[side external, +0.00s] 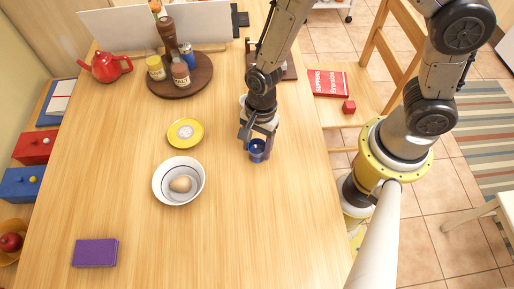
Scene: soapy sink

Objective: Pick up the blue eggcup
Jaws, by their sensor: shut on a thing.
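The blue eggcup (257,150) is near the right edge of the wooden table in the side external view. My gripper (258,136) is above it with its fingers pointing down, shut on the eggcup's upper part. The fingers and wrist hide part of the eggcup. I cannot tell whether its base touches the table.
A white bowl (161,193) holding an egg (180,184) and a yellow saucer (185,133) are to the left. A round dark board (200,85) bears jars and a mill. A red teapot (105,67) and a purple box (95,253) stand further off.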

